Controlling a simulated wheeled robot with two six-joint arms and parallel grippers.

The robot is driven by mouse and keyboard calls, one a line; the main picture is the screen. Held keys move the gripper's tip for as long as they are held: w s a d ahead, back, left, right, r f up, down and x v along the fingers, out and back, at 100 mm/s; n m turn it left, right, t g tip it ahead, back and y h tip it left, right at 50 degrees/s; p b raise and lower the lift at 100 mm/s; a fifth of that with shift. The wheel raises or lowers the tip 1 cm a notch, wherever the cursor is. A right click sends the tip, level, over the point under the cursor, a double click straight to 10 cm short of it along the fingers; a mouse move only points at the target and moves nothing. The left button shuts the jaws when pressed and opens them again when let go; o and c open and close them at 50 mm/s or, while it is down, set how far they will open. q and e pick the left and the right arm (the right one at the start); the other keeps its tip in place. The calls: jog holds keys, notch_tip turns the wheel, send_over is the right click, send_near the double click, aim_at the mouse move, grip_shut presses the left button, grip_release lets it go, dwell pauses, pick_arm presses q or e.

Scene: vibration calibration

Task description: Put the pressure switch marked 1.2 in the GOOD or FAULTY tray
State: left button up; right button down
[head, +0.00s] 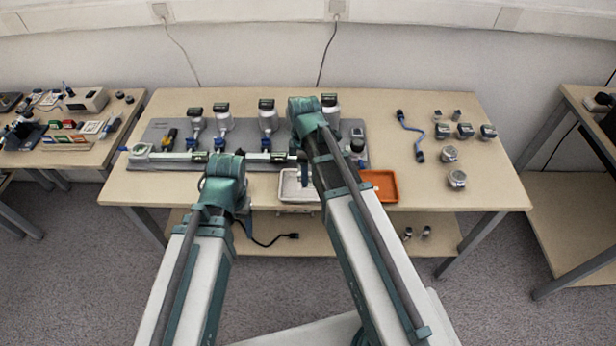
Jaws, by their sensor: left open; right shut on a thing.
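My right arm reaches over the table, and its gripper (303,168) is above the white tray (287,192). It is shut on a small part that its own wrist mostly hides, so I cannot read a marking. The orange tray (388,184) stands just right of my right forearm and looks empty where it shows. I cannot read a GOOD or FAULTY label on either tray. My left gripper (240,200) is open near the table's front edge, left of the white tray, largely hidden by its wrist.
A grey rig panel (155,132) with several gauge-topped devices (268,118) fills the table's back left. A blue cable (408,128) and several small round instruments (449,154) lie at the right. Bare tabletop (425,190) lies right of the orange tray. Side tables flank this one.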

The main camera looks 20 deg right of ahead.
jog(key=shift+w+d, duration=0.2)
jog(key=shift+d, duration=0.2)
notch_tip(320, 180, down, 4)
jog(key=b, duration=0.3)
jog(key=shift+d+r+b, duration=0.15)
jog(key=shift+r+b, duration=0.05)
jog(key=shift+b, duration=0.1)
jog(key=shift+f, duration=0.1)
jog(key=shift+f, duration=0.15)
jog(key=shift+c, duration=1)
grip_release()
jog(key=shift+r, duration=0.25)
